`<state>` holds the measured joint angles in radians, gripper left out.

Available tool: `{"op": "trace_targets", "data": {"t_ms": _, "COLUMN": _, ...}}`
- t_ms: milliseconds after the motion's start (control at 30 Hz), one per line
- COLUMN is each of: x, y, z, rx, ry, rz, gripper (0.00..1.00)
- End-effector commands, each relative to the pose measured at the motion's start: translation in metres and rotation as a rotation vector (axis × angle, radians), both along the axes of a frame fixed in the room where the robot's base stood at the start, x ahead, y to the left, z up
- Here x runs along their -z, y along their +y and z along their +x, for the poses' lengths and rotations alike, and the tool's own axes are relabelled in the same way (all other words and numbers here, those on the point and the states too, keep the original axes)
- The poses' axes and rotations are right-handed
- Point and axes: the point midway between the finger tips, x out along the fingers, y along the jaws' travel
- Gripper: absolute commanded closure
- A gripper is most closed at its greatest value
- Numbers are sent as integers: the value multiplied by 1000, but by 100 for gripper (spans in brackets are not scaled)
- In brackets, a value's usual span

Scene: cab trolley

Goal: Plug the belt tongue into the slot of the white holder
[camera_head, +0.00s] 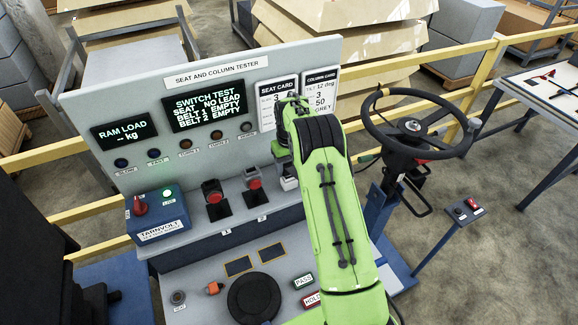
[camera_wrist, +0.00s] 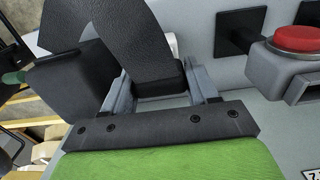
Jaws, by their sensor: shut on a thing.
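In the wrist view my gripper (camera_wrist: 160,75) is shut on the dark base of the belt tongue (camera_wrist: 163,82), between its two grey fingers. A wide black strap (camera_wrist: 115,30) loops up from it to the left. The tongue's metal tip is hidden. In the head view my gripper (camera_head: 284,158) is by the tester's panel, and the arm hides most of what it holds. A small white block, probably the white holder (camera_head: 289,183), shows just below the gripper. A white edge also shows behind the strap in the wrist view (camera_wrist: 173,45); its slot cannot be seen.
Two red-button buckles stand left of my gripper, a dark one (camera_head: 213,191) and a grey one (camera_head: 253,180); the grey one is close in the wrist view (camera_wrist: 292,55). The steering wheel (camera_head: 412,126) stands to the right. The tester screen (camera_head: 205,106) reads both belts empty.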

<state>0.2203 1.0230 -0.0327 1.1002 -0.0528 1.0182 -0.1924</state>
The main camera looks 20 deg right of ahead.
Motion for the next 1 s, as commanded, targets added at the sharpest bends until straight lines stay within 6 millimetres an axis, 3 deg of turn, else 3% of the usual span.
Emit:
{"op": "trace_targets", "data": {"t_ms": 567, "x": 11, "y": 0, "z": 0, "rx": 0, "ry": 0, "rz": 0, "gripper": 97}}
{"op": "trace_targets", "data": {"t_ms": 600, "x": 11, "y": 0, "z": 0, "rx": 0, "ry": 0, "rz": 0, "gripper": 37}}
{"op": "trace_targets", "data": {"t_ms": 767, "x": 10, "y": 0, "z": 0, "rx": 0, "ry": 0, "rz": 0, "gripper": 12}}
{"op": "trace_targets", "data": {"t_ms": 1000, "x": 10, "y": 0, "z": 0, "rx": 0, "ry": 0, "rz": 0, "gripper": 12}}
